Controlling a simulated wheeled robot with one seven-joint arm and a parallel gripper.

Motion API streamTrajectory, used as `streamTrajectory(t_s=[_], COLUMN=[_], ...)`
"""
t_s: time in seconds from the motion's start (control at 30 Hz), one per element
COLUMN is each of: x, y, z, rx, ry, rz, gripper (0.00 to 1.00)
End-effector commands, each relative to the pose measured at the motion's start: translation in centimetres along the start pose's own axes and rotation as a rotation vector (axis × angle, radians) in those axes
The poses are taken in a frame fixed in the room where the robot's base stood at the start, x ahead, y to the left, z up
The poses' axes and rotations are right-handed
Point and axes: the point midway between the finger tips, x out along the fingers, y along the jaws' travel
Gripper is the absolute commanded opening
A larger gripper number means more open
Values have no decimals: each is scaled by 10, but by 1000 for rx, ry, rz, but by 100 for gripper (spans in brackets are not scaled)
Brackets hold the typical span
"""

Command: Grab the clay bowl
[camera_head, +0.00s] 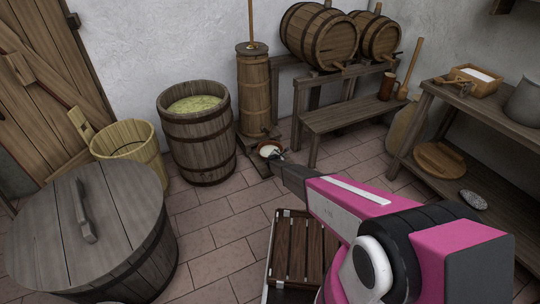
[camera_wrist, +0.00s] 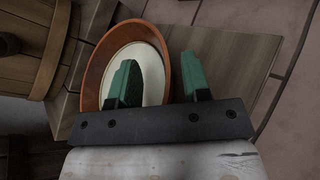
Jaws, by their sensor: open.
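The clay bowl (camera_head: 270,149) is reddish-brown with a pale inside and sits low by the foot of the tall wooden churn. In the wrist view the bowl (camera_wrist: 90,75) stands on a wooden board, its orange-brown rim toward the left and top. My gripper (camera_head: 281,157) reaches over the bowl's near right side and partly hides it. In the wrist view my gripper (camera_wrist: 158,78) is open, with green-padded fingers. The left finger overlaps the bowl's pale inside, and the right finger is outside the bowl's right rim, over the board. I cannot tell whether either finger touches the rim.
The wooden churn (camera_head: 253,90) stands right behind the bowl. An open barrel (camera_head: 198,140) stands to its left. A low bench (camera_head: 345,117) is to the right. A slatted crate (camera_head: 302,250) lies in front on the tiled floor. The tiles (camera_head: 215,215) between are clear.

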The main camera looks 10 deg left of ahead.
Motion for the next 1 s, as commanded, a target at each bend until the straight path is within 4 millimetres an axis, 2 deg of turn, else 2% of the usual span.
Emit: streamTrajectory(t_s=[0.13, 0.17, 0.2, 0.27, 0.3, 0.83, 1.0], x=[-1, -1, -1, -1, -1, -2, -7], y=[0, 0, 0, 0, 0, 1, 6], z=[0, 0, 0, 0, 0, 1, 11], rx=[0, 0, 0, 0, 0, -1, -1], ry=[0, 0, 0, 0, 1, 1, 1], rz=[0, 0, 0, 0, 0, 1, 1], gripper=[44, 37, 24, 5, 0, 0, 0])
